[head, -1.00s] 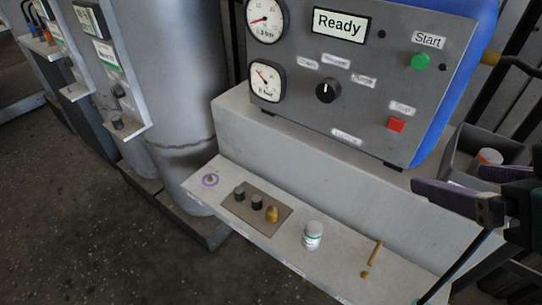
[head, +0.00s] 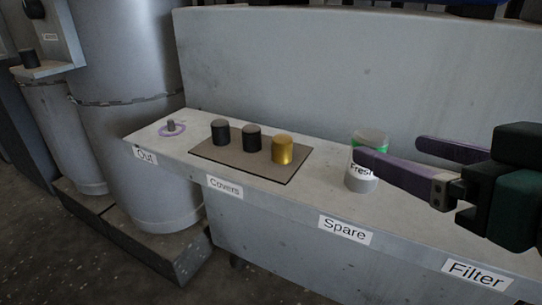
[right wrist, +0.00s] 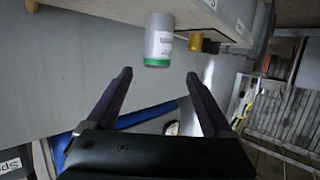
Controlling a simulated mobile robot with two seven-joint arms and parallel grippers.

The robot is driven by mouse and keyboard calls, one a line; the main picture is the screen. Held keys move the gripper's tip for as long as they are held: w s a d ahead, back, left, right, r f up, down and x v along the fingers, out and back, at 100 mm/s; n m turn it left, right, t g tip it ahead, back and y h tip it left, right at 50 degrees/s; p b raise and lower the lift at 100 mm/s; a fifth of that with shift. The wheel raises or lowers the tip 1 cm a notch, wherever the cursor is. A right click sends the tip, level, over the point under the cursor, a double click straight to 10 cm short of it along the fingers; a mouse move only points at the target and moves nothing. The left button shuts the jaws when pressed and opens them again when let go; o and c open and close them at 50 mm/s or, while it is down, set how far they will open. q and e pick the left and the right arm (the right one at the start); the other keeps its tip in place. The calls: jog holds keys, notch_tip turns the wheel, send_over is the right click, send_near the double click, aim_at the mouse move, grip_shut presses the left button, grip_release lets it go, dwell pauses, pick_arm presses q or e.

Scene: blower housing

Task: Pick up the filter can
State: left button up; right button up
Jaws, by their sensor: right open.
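A white can (head: 361,183) with a green band and a label reading "Fres…" stands upright on the ledge above the "Spare" label. One purple finger of my right gripper (head: 387,148) crosses in front of its middle in the head view. In the right wrist view the can (right wrist: 159,40) lies just beyond the open fingertips of my right gripper (right wrist: 158,76), roughly centred between them. The jaws are empty, and no grip on the can shows. My left gripper is not in view.
Left of the can, a brown mat (head: 215,153) carries two black caps (head: 251,138) and a gold cap (head: 283,149). A small peg in a purple ring (head: 171,128) is at the far left. The grey wall (head: 330,75) rises behind the ledge. Bare ledge separates mat and can.

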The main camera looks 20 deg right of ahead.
aim_at(379, 145)
jog(key=shift+b+x, duration=0.6)
jog(key=shift+x, duration=1.8)
jog(key=x, duration=0.1)
jog(key=b+x, duration=0.1)
jog(key=x, duration=0.1)
jog(key=b+x, duration=0.1)
jog(key=shift+w+d+f, duration=0.2)
jog(key=shift+d+f, duration=0.05)
jog(key=shift+d, duration=0.05)
jog(key=shift+w+b, duration=0.3)
jog(key=shift+w, duration=0.05)
jog(key=shift+s, duration=0.1)
jog(key=shift+c, duration=0.6)
grip_shut()
